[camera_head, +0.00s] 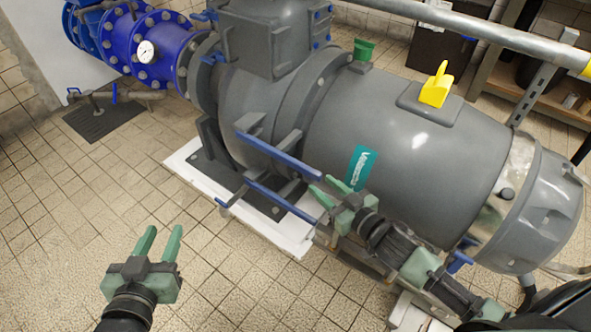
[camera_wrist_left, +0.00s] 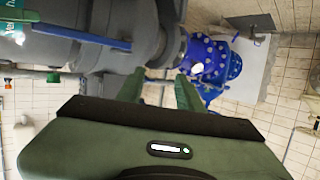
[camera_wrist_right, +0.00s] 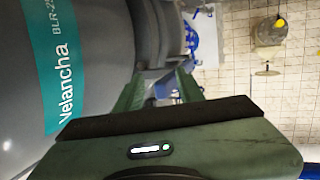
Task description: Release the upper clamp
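Two long blue clamp handles stick out from the side of the grey pump. The upper clamp handle (camera_head: 279,155) slants down to the right. The lower clamp handle (camera_head: 281,200) runs below it, near the white base. My right gripper (camera_head: 318,185) is open, its fingertips close to the right ends of both handles; I cannot tell whether it touches either. Its fingers also show apart in the right wrist view (camera_wrist_right: 158,92). My left gripper (camera_head: 162,234) is open and empty over the tiled floor, left of the pump. A blue handle shows in the left wrist view (camera_wrist_left: 80,36).
The grey pump body (camera_head: 400,150) with its teal label (camera_head: 361,168) fills the right. A blue pipe with a gauge (camera_head: 146,51) is at upper left. A yellow object (camera_head: 436,86) and a green one (camera_head: 363,50) stand out on or behind the pump. The left floor is clear.

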